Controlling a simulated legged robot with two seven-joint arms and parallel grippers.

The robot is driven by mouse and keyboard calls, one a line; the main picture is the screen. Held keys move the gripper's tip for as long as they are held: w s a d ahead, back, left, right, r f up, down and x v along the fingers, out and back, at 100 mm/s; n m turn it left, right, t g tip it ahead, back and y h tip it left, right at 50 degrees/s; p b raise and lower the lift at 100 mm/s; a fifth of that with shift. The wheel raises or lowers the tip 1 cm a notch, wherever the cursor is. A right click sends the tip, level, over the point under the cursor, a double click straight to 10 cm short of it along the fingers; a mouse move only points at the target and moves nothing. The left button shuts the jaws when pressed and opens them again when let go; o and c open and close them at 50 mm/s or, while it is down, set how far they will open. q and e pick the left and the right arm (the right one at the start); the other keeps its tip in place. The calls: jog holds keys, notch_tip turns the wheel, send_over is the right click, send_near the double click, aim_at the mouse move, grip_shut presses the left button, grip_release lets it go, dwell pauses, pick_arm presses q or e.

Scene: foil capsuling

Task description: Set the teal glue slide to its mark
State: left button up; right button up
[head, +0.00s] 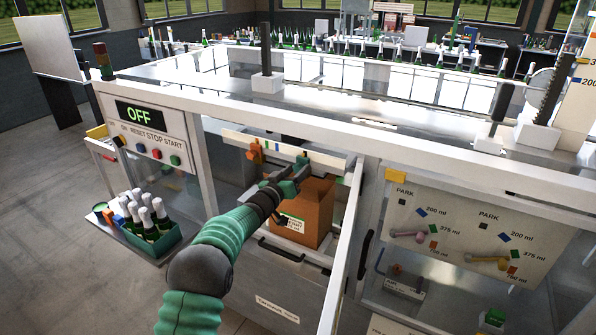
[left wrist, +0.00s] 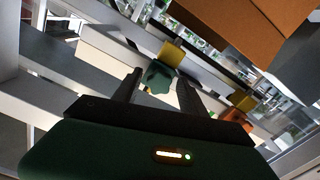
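The teal glue slide (head: 301,160) sits on a pale rail (head: 318,158) above an open cardboard box. In the left wrist view the teal slide (left wrist: 158,77) shows beyond and between the two dark fingers. My left gripper (head: 292,178) is at the rail, close to the slide; its fingers (left wrist: 157,88) are apart. I cannot tell whether they touch the slide. An orange slide (head: 255,153) sits farther left on the same rail. Small coloured marks (head: 272,146) show on the rail between the two slides. My right gripper is not in view.
The cardboard box (head: 311,215) stands just below the rail and my gripper. White machine frame bars (head: 345,250) border the opening. A control panel (head: 150,135) reading OFF and a crate of bottles (head: 140,232) are at left. A lever panel (head: 470,230) is at right.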

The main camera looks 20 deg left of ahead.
pick_arm(q)
jog(key=shift+r, duration=0.15)
jog(key=shift+s+a, duration=0.1)
jog(key=shift+s, duration=0.2)
jog(key=s+a+b, duration=0.3)
jog(key=s+b, duration=0.2)
jog(key=s, duration=1.1)
